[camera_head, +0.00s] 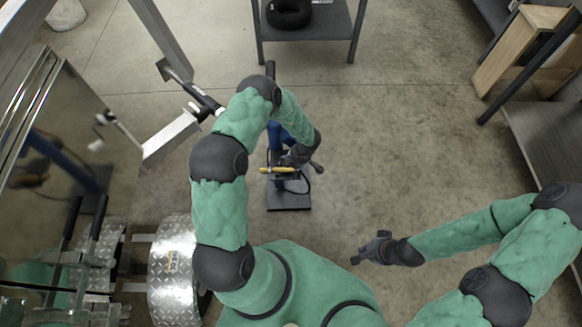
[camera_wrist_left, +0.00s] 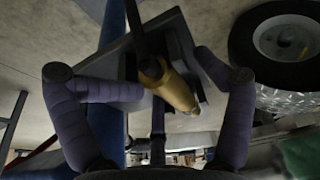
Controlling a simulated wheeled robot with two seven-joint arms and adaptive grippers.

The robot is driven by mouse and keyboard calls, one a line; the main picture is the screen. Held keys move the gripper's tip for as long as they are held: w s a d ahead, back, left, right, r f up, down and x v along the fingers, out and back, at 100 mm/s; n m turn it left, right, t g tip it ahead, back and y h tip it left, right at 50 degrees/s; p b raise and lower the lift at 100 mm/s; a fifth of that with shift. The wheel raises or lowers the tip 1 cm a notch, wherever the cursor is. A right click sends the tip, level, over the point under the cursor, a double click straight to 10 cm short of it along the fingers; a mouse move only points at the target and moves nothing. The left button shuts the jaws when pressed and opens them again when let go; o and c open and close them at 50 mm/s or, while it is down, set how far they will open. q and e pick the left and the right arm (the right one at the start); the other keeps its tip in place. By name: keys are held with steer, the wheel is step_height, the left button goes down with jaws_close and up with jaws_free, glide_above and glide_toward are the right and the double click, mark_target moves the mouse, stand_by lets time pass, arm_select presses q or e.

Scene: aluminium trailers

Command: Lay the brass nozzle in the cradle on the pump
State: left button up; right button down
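The blue pump (camera_head: 275,135) stands on a dark base plate (camera_head: 289,201) in the middle of the head view. The brass nozzle (camera_head: 278,170) shows as a short yellow piece at the pump's top. In the left wrist view the nozzle (camera_wrist_left: 172,86) lies over a dark grey plate, which may be the cradle, with a black hose at its rear. My left gripper (camera_head: 293,160) is over the pump. Its two fingers (camera_wrist_left: 175,75) are spread, one on each side of the nozzle, with a gap at the right finger. My right gripper (camera_head: 370,248) is open and empty above the floor.
An aluminium trailer (camera_head: 60,150) with a diamond-plate wheel guard (camera_head: 175,270) stands at the left. A grey table with a tyre (camera_head: 289,12) is at the back. A shelf (camera_head: 550,140) with wooden boxes stands at the right. The floor between is clear.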

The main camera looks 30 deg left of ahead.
arm_select(q)
steer(key=shift+r, duration=0.1)
steer(key=shift+w+r, duration=0.15)
steer(key=shift+r, duration=0.15)
steer(key=v, duration=1.1)
steer(key=shift+d, duration=0.15)
